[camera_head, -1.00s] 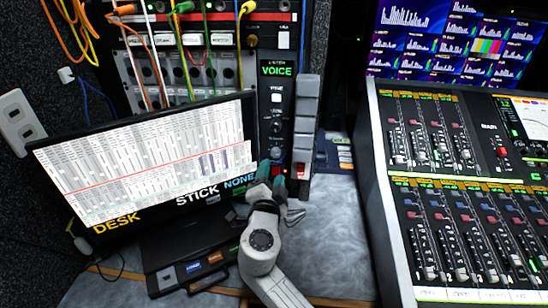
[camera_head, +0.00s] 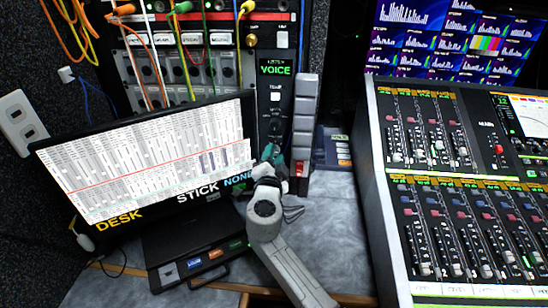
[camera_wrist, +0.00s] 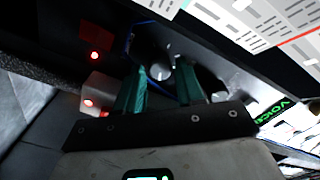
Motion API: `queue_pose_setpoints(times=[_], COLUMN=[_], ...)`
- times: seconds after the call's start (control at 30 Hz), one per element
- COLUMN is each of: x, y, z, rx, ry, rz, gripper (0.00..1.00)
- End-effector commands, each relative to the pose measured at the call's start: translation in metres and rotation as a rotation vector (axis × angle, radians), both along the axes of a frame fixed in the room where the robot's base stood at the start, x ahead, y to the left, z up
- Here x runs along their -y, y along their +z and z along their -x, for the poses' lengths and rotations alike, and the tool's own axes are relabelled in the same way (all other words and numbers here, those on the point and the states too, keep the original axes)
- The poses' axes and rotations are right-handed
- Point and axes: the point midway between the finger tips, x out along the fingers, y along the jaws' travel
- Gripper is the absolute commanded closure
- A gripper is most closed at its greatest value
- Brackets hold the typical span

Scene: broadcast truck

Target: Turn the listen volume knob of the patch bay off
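The black listen panel (camera_head: 262,113) of the patch bay stands upright right of the laptop, with a green VOICE display (camera_head: 276,69) at its top. A dark knob (camera_head: 275,128) shows midway down it. My gripper (camera_head: 272,155) is at the panel's lower part and hides what is behind it. In the wrist view, the green fingers (camera_wrist: 162,84) are open, one on each side of a round knob with a silver-grey face (camera_wrist: 160,71). I cannot tell whether the fingers touch it, nor which way the knob points.
A laptop screen (camera_head: 150,160) stands close left of my gripper. A grey upright block (camera_head: 306,110) with a red-lit switch is close on the right. Patch cables (camera_head: 180,50) hang above. A mixing desk (camera_head: 455,190) fills the right. The grey worktop (camera_head: 335,235) between is clear.

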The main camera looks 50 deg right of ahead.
Motion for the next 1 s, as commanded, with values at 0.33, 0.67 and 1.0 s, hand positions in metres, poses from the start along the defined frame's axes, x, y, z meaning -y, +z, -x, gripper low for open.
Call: queue_pose_setpoints(times=[0.33,0.67,1.0], x=[-0.0002,-0.0006,-0.0013], y=[-0.0001,-0.0023,-0.0059], z=[0.0002,0.0001,-0.0003], rx=[0.000,-0.023,-0.183], ry=[0.000,0.001,0.003], rz=[0.000,0.017,0.143], gripper=[0.96,1.00,1.00])
